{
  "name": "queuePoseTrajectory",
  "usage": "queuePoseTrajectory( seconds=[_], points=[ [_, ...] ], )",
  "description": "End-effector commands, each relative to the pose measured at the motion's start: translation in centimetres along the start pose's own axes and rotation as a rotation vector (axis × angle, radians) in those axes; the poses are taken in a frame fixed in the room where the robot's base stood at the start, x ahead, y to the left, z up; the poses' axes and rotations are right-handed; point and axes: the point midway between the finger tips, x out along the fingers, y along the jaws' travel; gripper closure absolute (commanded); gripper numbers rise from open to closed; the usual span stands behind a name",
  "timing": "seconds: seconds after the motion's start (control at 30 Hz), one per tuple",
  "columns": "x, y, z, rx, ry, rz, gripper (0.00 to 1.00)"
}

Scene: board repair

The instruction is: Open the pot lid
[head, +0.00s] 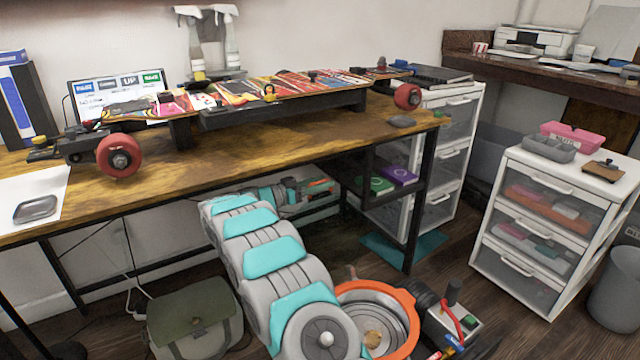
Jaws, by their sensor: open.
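A round pot (411,314) with a wide orange rim and a grey metal inside stands low at the bottom centre, cut by the picture's lower edge. A small tan piece (373,338) shows in its middle; I cannot tell whether it is a lid knob or something inside. No separate lid can be made out. My grey and teal arm rises left of the pot and covers part of its left side. My gripper (320,187) is small and far off, under the desk, up and left of the pot. It is open and apart from the pot.
A wooden desk (240,135) with a skateboard deck (250,92) stands above. A green bag (195,315) lies at lower left.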

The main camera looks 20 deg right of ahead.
Motion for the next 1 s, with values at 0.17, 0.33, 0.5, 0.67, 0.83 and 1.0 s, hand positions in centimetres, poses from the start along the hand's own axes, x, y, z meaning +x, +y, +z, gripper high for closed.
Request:
queuePoseTrajectory(
  seconds=[0.17,0.33,0.5,0.67,0.83,1.0],
  points=[
    [-0.02,0.00,0.01,0.000,0.000,0.000,0.69],
    [-0.02,0.00,0.01,0.000,0.000,0.000,0.88],
    [-0.02,0.00,0.01,0.000,0.000,0.000,1.00],
    [-0.03,0.00,0.01,0.000,0.000,0.000,1.00],
    [-0.03,0.00,0.01,0.000,0.000,0.000,1.00],
    [-0.03,0.00,0.01,0.000,0.000,0.000,1.00]
  ],
)
